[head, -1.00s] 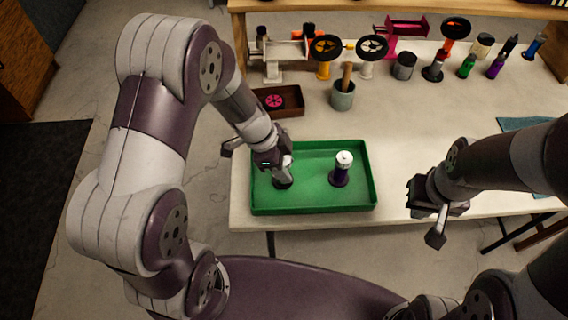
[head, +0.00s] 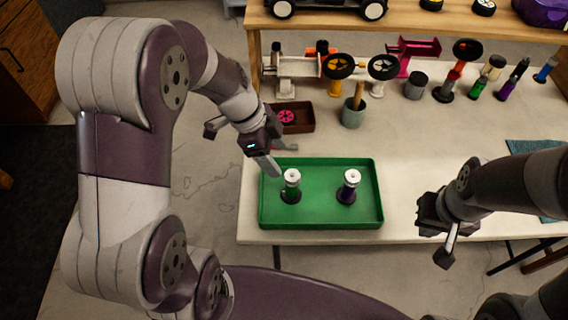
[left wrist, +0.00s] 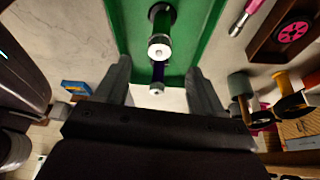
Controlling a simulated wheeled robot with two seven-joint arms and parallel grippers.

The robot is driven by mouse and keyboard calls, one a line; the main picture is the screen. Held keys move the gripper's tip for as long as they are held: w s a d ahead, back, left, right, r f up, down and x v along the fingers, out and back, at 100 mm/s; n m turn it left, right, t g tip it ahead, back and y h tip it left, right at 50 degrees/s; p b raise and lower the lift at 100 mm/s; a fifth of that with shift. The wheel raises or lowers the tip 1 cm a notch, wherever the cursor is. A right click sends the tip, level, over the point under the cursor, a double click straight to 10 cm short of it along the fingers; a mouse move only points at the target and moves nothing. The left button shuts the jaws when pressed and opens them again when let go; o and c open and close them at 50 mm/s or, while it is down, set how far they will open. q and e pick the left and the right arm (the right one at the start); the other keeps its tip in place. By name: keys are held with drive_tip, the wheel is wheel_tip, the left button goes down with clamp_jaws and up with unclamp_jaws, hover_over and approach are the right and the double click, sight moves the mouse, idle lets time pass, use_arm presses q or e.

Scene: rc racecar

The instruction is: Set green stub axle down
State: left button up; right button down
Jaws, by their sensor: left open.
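The green stub axle (head: 291,193), with a white top, stands upright in the left part of the green tray (head: 318,222). In the left wrist view its pale top (left wrist: 159,47) shows between the fingers' line, and the tray (left wrist: 203,28) lies behind. My left gripper (head: 281,156) is open and empty, just above and behind the axle, apart from it. Its two spread fingers (left wrist: 160,70) show in the left wrist view. A purple stub axle (head: 348,189) stands upright to the right in the same tray. My right gripper (head: 432,222) hangs right of the tray; its fingers are unclear.
A brown tray (head: 303,127) with a pink wheel lies behind the green tray. A grey cup (head: 353,117) stands beside it. Several car parts and shock-like pieces line the table's back. The table (head: 425,150) is clear right of the green tray.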

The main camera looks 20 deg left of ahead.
use_arm(q)
drive_tip(key=s+a+n+y, duration=0.3)
drive_tip(key=s+n+y, duration=0.35)
drive_tip(key=n, duration=0.95)
drive_tip(key=shift+t+h, duration=0.3)
drive_tip(key=shift+h, duration=0.65)
drive_tip(key=r+p, duration=0.1)
drive_tip(key=s+r+p, duration=0.1)
drive_tip(key=r+p, duration=0.3)
drive_tip(key=shift+s+a, duration=0.2)
drive_tip(key=shift+s, duration=0.05)
